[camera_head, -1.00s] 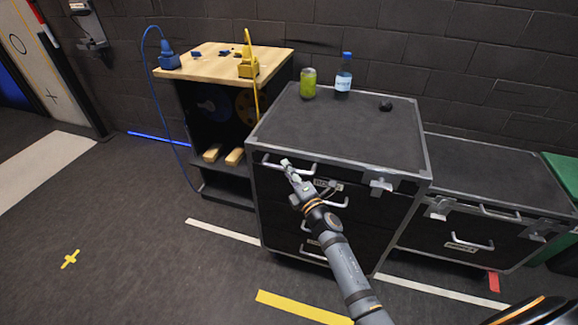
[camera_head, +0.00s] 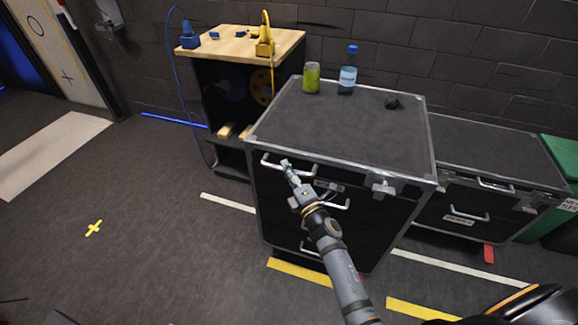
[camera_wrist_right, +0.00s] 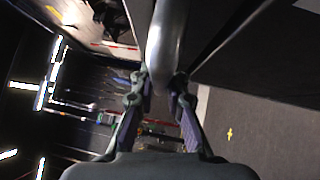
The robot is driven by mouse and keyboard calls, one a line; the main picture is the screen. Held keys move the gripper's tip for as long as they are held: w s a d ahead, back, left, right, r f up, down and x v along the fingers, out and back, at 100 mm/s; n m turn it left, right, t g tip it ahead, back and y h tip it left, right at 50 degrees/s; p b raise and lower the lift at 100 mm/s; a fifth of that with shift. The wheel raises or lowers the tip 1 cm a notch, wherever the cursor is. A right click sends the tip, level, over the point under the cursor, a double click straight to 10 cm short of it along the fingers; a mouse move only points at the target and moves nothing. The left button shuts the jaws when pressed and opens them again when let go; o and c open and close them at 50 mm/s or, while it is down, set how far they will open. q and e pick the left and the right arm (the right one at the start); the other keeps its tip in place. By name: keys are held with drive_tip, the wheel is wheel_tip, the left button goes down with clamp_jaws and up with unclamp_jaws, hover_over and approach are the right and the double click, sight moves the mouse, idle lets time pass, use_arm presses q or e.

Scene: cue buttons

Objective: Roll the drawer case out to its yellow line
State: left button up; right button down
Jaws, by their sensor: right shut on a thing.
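The drawer case (camera_head: 355,125) is black with silver edges and stands pulled forward of the case beside it. My right gripper (camera_head: 287,166) is shut on the upper left metal handle (camera_head: 268,162) on its front. In the right wrist view the handle bar (camera_wrist_right: 165,45) runs between the fingers (camera_wrist_right: 160,88). The yellow line (camera_head: 300,271) lies on the floor along the case's lower front edge. My arm hides part of the line, and I cannot tell whether the case's edge is over it. My left gripper is not in view.
A green can (camera_head: 311,78), a blue-capped bottle (camera_head: 347,72) and a small dark lump (camera_head: 392,103) stand on the case. A wood-topped cabinet (camera_head: 285,42) is at left, a lower black case (camera_head: 490,170) at right. A white line (camera_head: 228,203) lies behind. Floor at left is clear.

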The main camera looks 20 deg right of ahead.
drive_tip(key=shift+s+a+f, duration=0.1)
drive_tip(key=shift+s+a, duration=0.25)
drive_tip(key=shift+s, duration=0.2)
drive_tip(key=c, duration=1.3)
unclamp_jaws()
drive_tip(key=shift+c, duration=0.2)
drive_tip(key=shift+s, duration=0.1)
drive_tip(key=v, duration=1.2)
